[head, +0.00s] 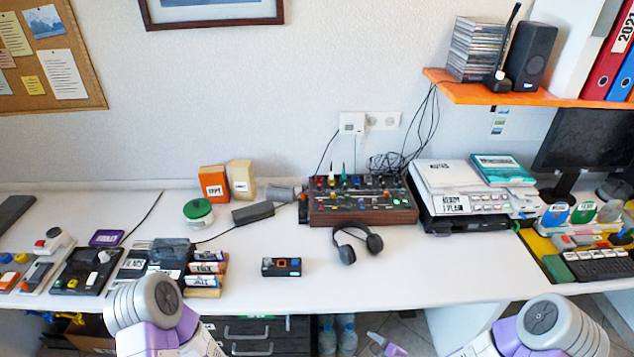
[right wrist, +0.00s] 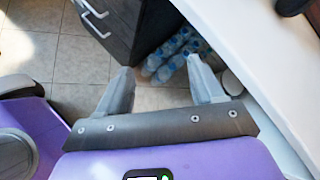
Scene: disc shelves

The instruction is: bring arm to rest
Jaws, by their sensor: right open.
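In the right wrist view my right gripper (right wrist: 159,65) is open, with its two grey fingers wide apart and nothing between them. It hangs below the table top, over the tiled floor, in front of the table's edge. In the head view both of my arms show as grey and purple links at the bottom, left and right. A small grey and purple part of mine shows at the bottom, right of the bottles; I cannot tell which part it is. My left gripper is not in view.
The white table (head: 400,285) carries a headphone (head: 358,243), a small black device (head: 281,267), a mixer panel (head: 360,205) and disc cases (head: 207,268). Under it stand a dark drawer cabinet (right wrist: 125,25) and several water bottles (right wrist: 172,60). The table's front edge lies right of my right gripper.

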